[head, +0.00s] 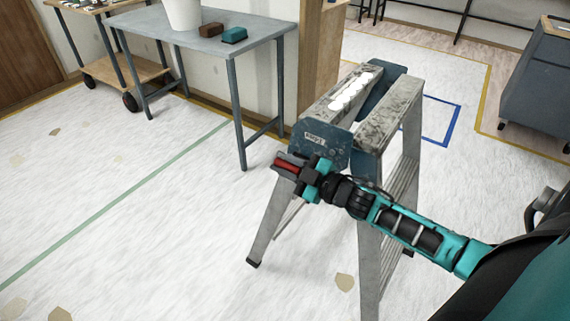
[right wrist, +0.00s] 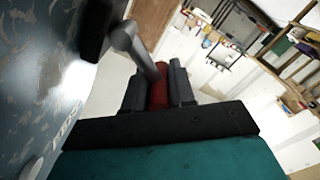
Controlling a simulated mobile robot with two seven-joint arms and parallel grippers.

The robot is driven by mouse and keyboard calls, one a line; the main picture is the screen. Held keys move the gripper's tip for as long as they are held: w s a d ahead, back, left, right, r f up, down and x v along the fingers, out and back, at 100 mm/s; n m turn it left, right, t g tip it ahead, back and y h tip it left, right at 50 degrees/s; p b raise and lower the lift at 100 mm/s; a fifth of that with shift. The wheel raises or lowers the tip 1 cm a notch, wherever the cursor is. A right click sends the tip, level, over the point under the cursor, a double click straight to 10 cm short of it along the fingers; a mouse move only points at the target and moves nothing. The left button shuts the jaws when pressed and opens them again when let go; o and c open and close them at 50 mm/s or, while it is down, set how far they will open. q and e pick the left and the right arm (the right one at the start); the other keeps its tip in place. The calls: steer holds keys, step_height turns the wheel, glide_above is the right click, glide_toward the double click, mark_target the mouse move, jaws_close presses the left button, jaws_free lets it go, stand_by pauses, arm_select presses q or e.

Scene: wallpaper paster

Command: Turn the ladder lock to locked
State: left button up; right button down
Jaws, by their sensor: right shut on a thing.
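The stepladder (head: 382,120) stands open on the floor, with grey metal legs and dark blue end caps. Its lock lever shows in the right wrist view as a grey arm (right wrist: 134,45) with a red grip (right wrist: 158,92). The red grip (head: 288,165) also shows in the head view, beside the near end cap. My right gripper (head: 287,166) is shut on the red grip; in the right wrist view its dark fingers (right wrist: 158,90) lie on both sides of it. Whether the lever stands at locked cannot be read. My left gripper is not in view.
A grey-blue table (head: 205,35) with a white bucket (head: 184,14), a brown block (head: 211,30) and a teal block (head: 234,35) stands behind, left of the ladder. A wheeled cart (head: 130,78) is at far left. The left floor is clear.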

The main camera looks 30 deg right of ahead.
steer(key=shift+a+f, duration=0.1)
steer(key=shift+f, duration=0.05)
steer(key=n, duration=0.1)
steer(key=f+n, duration=0.1)
steer(key=shift+s+a+f+n+b, duration=0.2)
steer(key=shift+a+n+b, duration=0.1)
steer(key=shift+n+b, duration=0.1)
steer(key=shift+w+d+f+n+b, duration=0.1)
steer(key=shift+f+n+b, duration=0.75)
steer(key=shift+n, duration=0.9)
steer(key=shift+s+d+f+n+b, duration=0.1)
steer(key=shift+f+n+b, duration=0.8)
steer(key=shift+n, duration=0.9)
steer(key=shift+w+d+f+n+b, duration=0.1)
steer(key=shift+f+n+b, duration=0.75)
steer(key=shift+n, duration=0.9)
steer(key=shift+r, duration=0.15)
steer(key=c, duration=1)
jaws_free()
steer(key=shift+r, duration=0.1)
